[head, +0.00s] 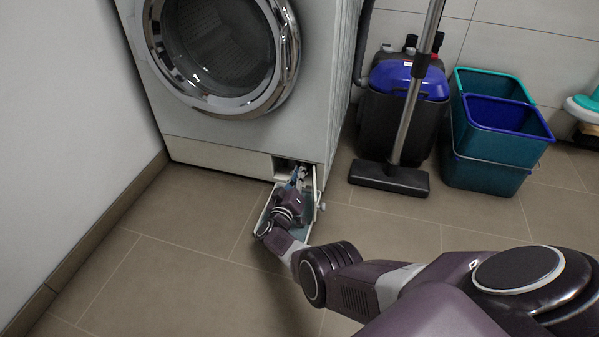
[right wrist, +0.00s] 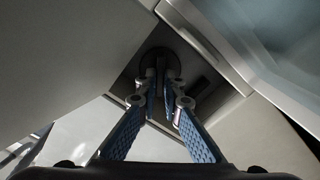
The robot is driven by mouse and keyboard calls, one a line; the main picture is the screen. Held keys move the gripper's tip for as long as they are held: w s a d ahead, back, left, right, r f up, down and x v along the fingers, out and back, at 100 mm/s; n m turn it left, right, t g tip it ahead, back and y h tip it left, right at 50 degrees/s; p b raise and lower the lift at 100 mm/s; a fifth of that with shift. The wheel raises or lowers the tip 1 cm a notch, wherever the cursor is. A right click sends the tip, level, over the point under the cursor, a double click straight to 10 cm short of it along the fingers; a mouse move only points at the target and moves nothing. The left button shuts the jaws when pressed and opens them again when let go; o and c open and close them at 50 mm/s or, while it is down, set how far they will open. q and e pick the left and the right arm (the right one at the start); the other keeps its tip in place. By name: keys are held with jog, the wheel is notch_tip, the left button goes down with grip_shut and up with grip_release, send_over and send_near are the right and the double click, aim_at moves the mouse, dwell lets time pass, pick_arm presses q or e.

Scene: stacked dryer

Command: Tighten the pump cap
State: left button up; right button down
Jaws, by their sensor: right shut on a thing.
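The pump cap (right wrist: 160,58) is a dark round part with a raised bar, set deep in the recess at the bottom of the dryer. In the right wrist view my right gripper (right wrist: 161,88) points straight at it, with blue-padded fingers closed on the cap's bar. In the head view my right gripper (head: 298,178) reaches into the small opening low on the dryer front (head: 220,158), and the cap is hidden there. My left gripper is not in view.
The small service flap (head: 316,192) at the dryer's lower right corner stands open beside my right wrist. A vacuum cleaner (head: 405,105) with its floor head (head: 389,178) and stacked buckets (head: 495,150) stand to the right. The tiled floor at left is clear.

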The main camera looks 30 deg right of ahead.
jog(key=m, duration=0.3)
jog(key=shift+s+m, duration=0.1)
jog(key=shift+m, duration=0.2)
jog(key=shift+m+b, duration=0.45)
jog(key=shift+m, duration=1.35)
jog(key=c, duration=2.1)
grip_release()
